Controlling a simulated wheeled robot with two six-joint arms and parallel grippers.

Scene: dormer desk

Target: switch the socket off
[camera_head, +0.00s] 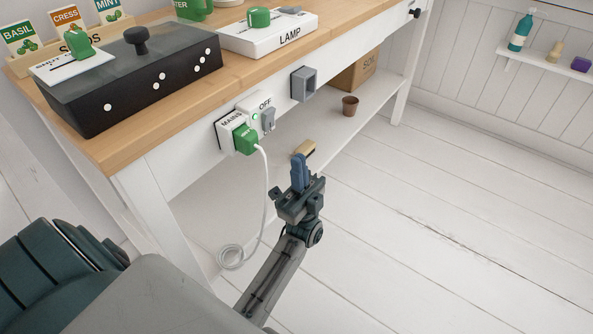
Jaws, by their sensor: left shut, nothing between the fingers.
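The white socket (229,136), marked MAINS and OFF, is on the front face of the bench. A green plug (245,138) sits in it, with a white cord hanging down. A grey switch (268,120) is on its right part, below the word OFF. A small green light (255,116) shows between plug and switch. The switch's exact tilt is too small to tell. My left gripper (299,160) is shut and empty, its blue fingers pointing up. In the picture it is below and right of the switch, apart from it. My right gripper is not in view.
A grey box (304,84) juts from the bench front right of the socket. The wooden bench top (236,70) holds a black lidded box (140,80) and a LAMP unit (268,36). A brown pot (350,105) stands on the lower shelf. The floor at right is clear.

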